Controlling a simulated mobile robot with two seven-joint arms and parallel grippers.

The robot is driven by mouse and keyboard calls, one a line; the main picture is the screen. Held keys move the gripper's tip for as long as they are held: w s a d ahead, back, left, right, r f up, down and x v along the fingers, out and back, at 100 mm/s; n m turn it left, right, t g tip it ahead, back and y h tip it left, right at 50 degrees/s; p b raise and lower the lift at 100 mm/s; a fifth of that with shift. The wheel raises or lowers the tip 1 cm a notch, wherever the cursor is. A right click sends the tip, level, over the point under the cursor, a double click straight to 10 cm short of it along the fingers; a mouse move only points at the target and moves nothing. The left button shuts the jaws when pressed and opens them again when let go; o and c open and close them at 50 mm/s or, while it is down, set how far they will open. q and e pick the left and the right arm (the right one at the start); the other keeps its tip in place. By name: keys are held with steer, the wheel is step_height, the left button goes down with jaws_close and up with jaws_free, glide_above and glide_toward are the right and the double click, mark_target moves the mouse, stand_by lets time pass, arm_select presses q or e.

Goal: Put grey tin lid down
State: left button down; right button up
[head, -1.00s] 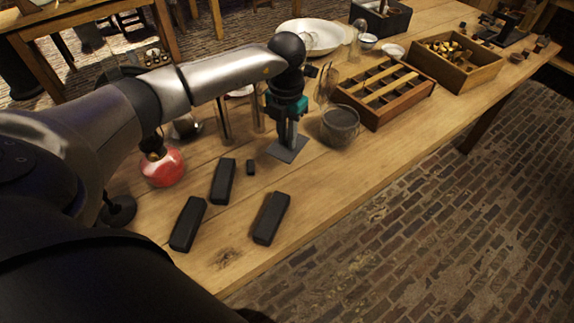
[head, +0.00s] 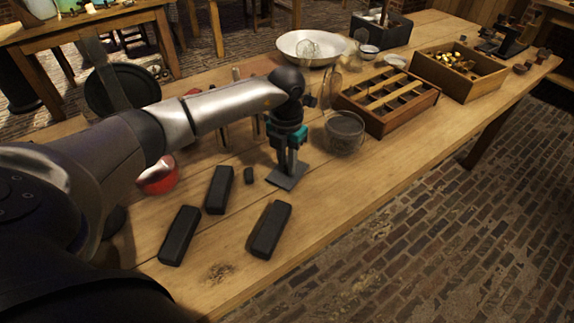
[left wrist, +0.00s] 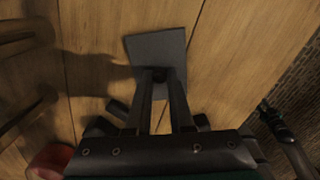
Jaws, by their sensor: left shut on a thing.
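The grey tin lid (head: 287,177) is a flat, square, dark grey plate with a small knob in its middle. My left gripper (head: 289,161) points down and is shut on the knob. The lid lies flat at or just above the bare wood of the table (head: 335,192); I cannot tell whether it touches. In the left wrist view the lid (left wrist: 158,50) shows beyond the fingertips (left wrist: 160,76), with a shadow to its left.
A red thing (head: 158,176) is partly behind my arm. Wood right of the lid is clear.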

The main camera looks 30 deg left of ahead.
arm_select(q)
steer(key=shift+f, duration=0.3)
arm_select(e)
steer(key=shift+d+f, duration=0.15)
steer(key=shift+f, duration=0.15)
arm_select(q)
steer(key=shift+a+f, duration=0.1)
steer(key=shift+f, duration=0.1)
steer(key=c, duration=0.8)
jaws_free()
steer(key=shift+f, duration=0.1)
steer(key=shift+r+p, duration=0.3)
steer(key=shift+r, duration=0.4)
step_height(320, 180, up, 4)
steer(key=p, duration=0.3)
steer(key=shift+r+p, duration=0.15)
steer(key=shift+p, duration=0.2)
steer(key=r+p, duration=0.2)
steer(key=shift+d+r, duration=0.2)
steer(key=shift+r, duration=0.25)
arm_select(e)
step_height(320, 180, up, 6)
steer(key=s+a+g, duration=0.1)
steer(key=a, duration=0.1)
steer(key=shift+s+a, duration=0.15)
steer(key=shift+s, duration=0.2)
